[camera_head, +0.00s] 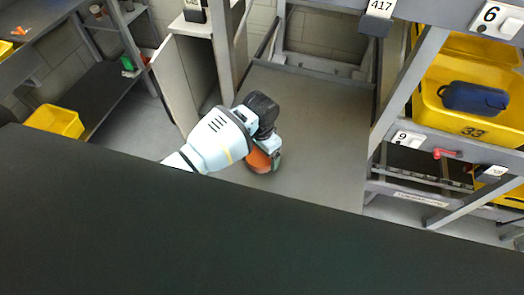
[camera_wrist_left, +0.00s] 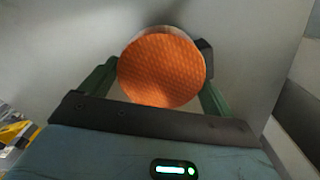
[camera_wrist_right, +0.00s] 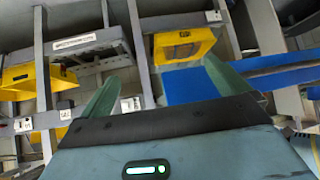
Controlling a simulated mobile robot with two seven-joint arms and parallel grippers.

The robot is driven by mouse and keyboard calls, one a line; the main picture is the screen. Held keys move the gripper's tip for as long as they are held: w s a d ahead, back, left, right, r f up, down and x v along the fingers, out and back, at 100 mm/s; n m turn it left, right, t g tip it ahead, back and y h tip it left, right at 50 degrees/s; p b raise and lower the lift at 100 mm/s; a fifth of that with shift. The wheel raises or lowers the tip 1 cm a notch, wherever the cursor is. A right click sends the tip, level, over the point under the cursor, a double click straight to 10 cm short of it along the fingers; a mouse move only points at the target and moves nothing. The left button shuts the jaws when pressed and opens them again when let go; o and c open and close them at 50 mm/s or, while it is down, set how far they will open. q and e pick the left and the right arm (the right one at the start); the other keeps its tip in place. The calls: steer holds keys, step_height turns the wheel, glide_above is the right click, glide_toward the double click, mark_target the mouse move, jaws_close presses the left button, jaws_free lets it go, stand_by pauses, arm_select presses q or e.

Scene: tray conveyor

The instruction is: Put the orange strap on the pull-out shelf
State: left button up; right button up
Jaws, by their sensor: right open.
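The orange strap (camera_head: 259,161) shows as a round orange coil low over the grey pull-out shelf (camera_head: 315,125). In the left wrist view the strap (camera_wrist_left: 160,68) is a textured orange disc filling the space between my left gripper's fingers (camera_wrist_left: 160,85). Both fingers appear to touch its sides, so the left gripper (camera_head: 265,150) looks shut on it. I cannot tell whether the strap touches the shelf surface. My right gripper (camera_wrist_right: 163,90) shows only in its wrist view, open with nothing between its fingers.
A rack at right holds a yellow bin (camera_head: 462,118) with a blue pouch (camera_head: 473,98). A dark surface (camera_head: 200,240) fills the foreground. Grey posts flank the shelf. Another yellow bin (camera_head: 55,120) stands at left. The visible shelf area right of the left gripper is bare.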

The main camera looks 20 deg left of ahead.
arm_select(q)
steer(key=shift+o, duration=0.9)
steer(key=shift+r, duration=0.1)
step_height(320, 180, up, 12)
steer(key=shift+a+p, duration=0.15)
steer(key=shift+p, duration=0.3)
